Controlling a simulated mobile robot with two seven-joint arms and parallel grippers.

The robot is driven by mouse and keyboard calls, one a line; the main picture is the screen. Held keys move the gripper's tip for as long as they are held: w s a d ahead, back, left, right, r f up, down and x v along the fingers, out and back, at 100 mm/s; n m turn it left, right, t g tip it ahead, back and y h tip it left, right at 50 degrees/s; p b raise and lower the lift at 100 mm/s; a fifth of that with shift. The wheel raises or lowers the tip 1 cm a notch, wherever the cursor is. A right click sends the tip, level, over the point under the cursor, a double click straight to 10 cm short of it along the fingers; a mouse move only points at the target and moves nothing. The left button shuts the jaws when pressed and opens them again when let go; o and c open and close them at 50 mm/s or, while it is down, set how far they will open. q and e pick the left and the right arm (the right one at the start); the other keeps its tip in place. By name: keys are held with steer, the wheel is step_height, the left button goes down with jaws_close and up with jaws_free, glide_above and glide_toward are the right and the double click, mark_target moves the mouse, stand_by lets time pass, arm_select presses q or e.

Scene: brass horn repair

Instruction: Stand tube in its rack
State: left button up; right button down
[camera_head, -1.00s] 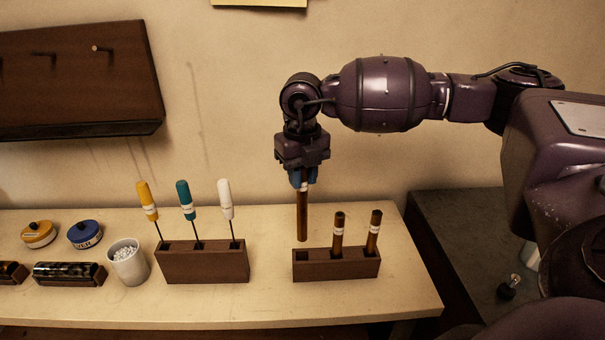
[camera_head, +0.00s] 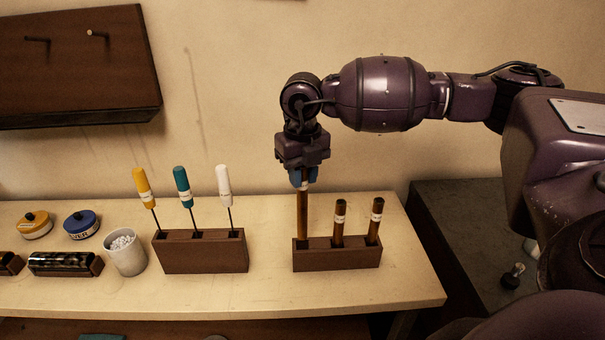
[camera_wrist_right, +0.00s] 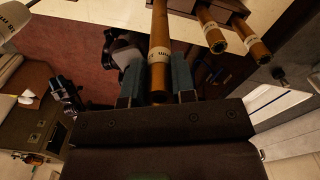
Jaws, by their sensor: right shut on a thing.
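My right gripper (camera_head: 303,178) is shut on a brown tube (camera_head: 302,215) with a white label band near its top. The tube hangs upright, and its lower end meets the left hole of the dark wooden rack (camera_head: 337,259); how deep it sits I cannot tell. Two other labelled tubes, a middle one (camera_head: 339,222) and a right one (camera_head: 375,220), stand in the same rack. In the right wrist view the held tube (camera_wrist_right: 160,45) runs between the blue fingers (camera_wrist_right: 160,82). My left gripper is not in view.
To the left, a wooden block (camera_head: 203,252) holds yellow, teal and white-handled tools. A white cup (camera_head: 125,254) and two round tins, yellow (camera_head: 35,226) and blue (camera_head: 81,225), stand further left. A dark wall board (camera_head: 75,70) hangs above. The bench front is clear.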

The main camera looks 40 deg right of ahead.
mark_target(303, 210)
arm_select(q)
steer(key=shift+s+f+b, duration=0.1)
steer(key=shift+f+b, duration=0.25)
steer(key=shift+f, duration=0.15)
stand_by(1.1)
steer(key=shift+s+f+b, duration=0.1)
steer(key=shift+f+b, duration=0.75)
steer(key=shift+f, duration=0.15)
arm_select(e)
steer(key=shift+f, duration=1.35)
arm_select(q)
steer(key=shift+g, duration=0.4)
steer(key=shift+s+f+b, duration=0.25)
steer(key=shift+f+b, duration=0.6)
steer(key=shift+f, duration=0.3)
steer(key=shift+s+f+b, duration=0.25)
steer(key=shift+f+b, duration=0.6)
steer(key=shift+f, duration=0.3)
arm_select(e)
steer(key=shift+f, duration=3.35)
steer(key=c, duration=0.9)
jaws_free()
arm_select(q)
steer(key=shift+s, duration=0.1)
arm_select(e)
steer(key=shift+o, duration=0.2)
